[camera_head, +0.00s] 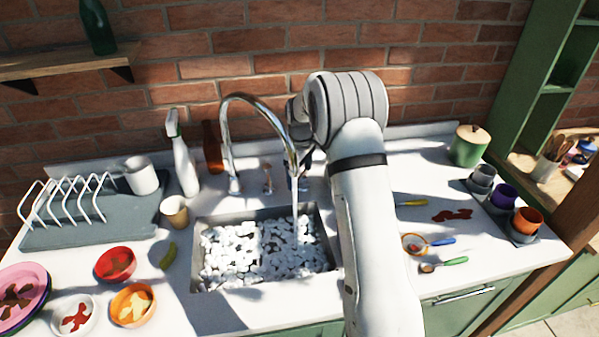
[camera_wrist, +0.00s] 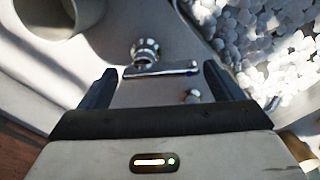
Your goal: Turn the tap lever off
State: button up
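The chrome tap (camera_head: 228,130) arches over the sink, and a stream of water (camera_head: 295,205) falls from its spout. Its small lever (camera_head: 267,180) stands on the counter to the right of the tap's base. In the wrist view the lever (camera_wrist: 165,69) is a metal bar with a round pivot, lying crosswise between the fingertips. My gripper (camera_wrist: 159,70) is open, with one dark finger on each side of the lever and a gap visible at both ends. In the head view my arm hides most of the gripper.
The sink (camera_head: 200,281) is full of white foam. A white spray bottle (camera_head: 184,160) and a brown bottle (camera_head: 212,148) stand left of the tap. Bowls (camera_head: 115,263), a dish rack (camera_head: 65,200) and a beige cup (camera_head: 174,211) are on the left. Cutlery lies right of my arm.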

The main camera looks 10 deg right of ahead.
jog(key=c, duration=0.7)
jog(key=m, duration=0.1)
jog(key=m+b, duration=0.1)
jog(key=m, duration=0.1)
jog(key=m+b, duration=0.1)
jog(key=m, duration=0.1)
jog(key=shift+w+a, duration=0.3)
jog(key=shift+w, duration=0.05)
jog(key=shift+w+m+b, duration=0.2)
jog(key=shift+m, duration=1)
jog(key=shift+w+m+b, duration=0.15)
jog(key=shift+w+m, duration=0.05)
jog(key=shift+m, duration=1)
jog(key=o, duration=1)
